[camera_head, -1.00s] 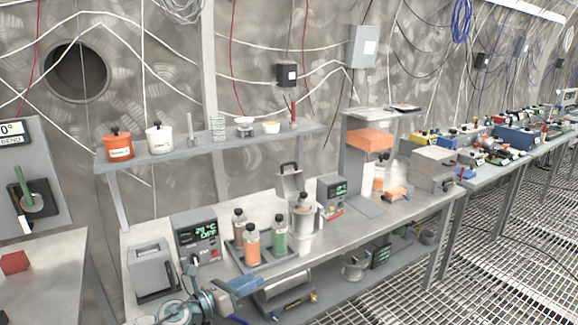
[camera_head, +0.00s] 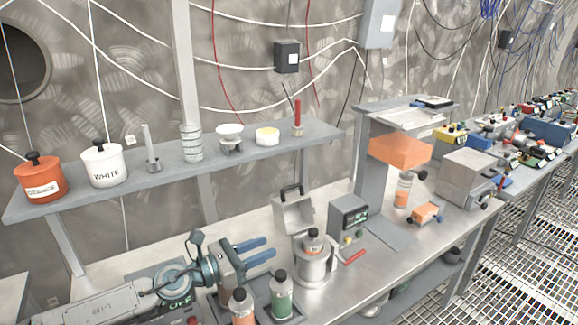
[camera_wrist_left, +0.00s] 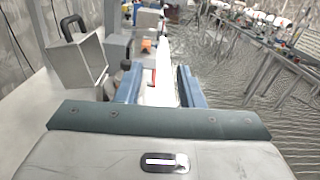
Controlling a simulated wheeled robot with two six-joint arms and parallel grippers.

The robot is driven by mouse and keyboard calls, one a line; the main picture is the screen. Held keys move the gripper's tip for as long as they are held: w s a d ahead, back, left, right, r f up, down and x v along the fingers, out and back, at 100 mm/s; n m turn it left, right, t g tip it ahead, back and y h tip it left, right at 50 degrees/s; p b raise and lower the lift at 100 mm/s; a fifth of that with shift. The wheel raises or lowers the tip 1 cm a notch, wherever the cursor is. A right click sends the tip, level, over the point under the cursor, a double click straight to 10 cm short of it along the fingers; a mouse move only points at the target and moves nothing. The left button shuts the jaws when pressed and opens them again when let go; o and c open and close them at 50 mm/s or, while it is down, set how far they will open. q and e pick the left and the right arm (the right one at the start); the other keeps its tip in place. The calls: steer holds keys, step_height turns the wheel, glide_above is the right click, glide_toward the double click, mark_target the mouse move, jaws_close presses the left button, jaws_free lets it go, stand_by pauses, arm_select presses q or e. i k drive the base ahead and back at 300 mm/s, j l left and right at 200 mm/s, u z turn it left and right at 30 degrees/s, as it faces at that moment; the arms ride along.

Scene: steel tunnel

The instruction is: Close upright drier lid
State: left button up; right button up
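The upright drier (camera_head: 313,268) is a grey metal cylinder on the bench, with a dark-capped bottle (camera_head: 313,242) standing in its mouth. Its boxy lid (camera_head: 292,214), with a black handle, stands raised behind the mouth. The lid also shows at upper left in the left wrist view (camera_wrist_left: 75,62). My left gripper (camera_head: 268,250) has two blue fingers, spread apart and empty. In the head view they point right, just left of the lid and drier. The fingers also show in the left wrist view (camera_wrist_left: 160,84). My right gripper is not in view.
A display box (camera_head: 348,220) and a red lever (camera_head: 354,257) are right of the drier. An orange-labelled bottle (camera_head: 242,306) and a green bottle (camera_head: 281,296) stand in front, near my left gripper. A shelf (camera_head: 320,133) with pots and small vessels runs above the bench.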

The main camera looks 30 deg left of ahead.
mark_target(294, 212)
steer(key=i+j, duration=0.55)
steer(key=i, duration=0.5)
steer(key=l+z, duration=0.05)
